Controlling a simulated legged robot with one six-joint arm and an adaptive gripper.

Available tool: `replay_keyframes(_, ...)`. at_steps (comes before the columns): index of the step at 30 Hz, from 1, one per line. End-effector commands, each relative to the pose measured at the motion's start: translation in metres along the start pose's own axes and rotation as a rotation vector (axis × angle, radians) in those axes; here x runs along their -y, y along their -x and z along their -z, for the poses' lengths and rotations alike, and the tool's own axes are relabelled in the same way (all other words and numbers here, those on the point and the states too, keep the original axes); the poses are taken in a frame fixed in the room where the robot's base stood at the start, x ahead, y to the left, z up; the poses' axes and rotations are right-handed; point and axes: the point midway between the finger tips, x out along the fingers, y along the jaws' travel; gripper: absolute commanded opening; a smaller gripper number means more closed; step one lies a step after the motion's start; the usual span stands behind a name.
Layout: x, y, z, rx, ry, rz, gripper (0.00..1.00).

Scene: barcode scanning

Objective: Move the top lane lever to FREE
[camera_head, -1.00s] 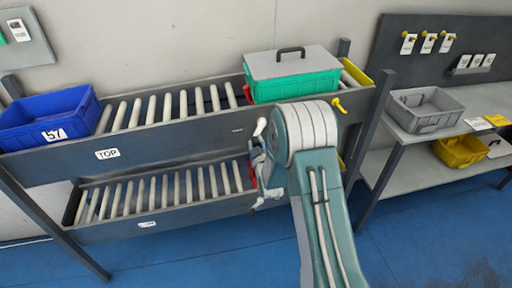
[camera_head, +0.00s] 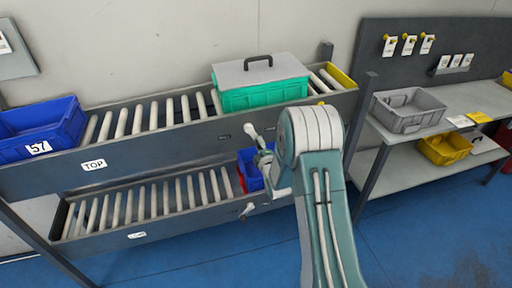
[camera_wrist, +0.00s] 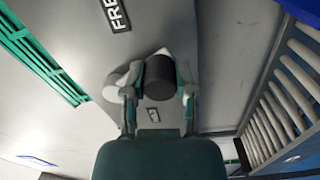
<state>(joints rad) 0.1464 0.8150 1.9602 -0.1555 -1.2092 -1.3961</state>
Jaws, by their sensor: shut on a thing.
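In the wrist view a dark round knob (camera_wrist: 160,77), apparently the lever's handle, stands between the two fingers of my gripper (camera_wrist: 158,98), which is shut on it. A grey plate behind it carries a FREE label (camera_wrist: 115,14) up and left of the knob. A smaller label (camera_wrist: 153,114) sits below the knob, too small to read. In the head view my gripper (camera_head: 264,158) is at the front of the rack, beside the top lane's rail (camera_head: 150,149) with the TOP label (camera_head: 94,165). My arm hides part of the rack there.
A lidded green bin (camera_head: 260,94) and blue bin 57 (camera_head: 38,132) stand on the top lane. Another blue bin (camera_head: 250,170) is on the lower lane, partly hidden. A bench with a grey bin (camera_head: 408,112) is at right. The blue floor in front is clear.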

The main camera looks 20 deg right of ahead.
Motion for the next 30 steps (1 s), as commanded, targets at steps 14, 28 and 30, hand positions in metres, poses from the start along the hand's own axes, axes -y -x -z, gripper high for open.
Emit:
replay_keyframes(14,-0.0078,-0.0012,-0.0072,-0.006,0.196,0.001,0.0)
replay_keyframes(28,-0.0078,-0.001,-0.0074,-0.007,0.208,0.002,0.0)
replay_keyframes(30,-0.0078,-0.001,-0.0074,-0.007,0.208,0.002,0.63)
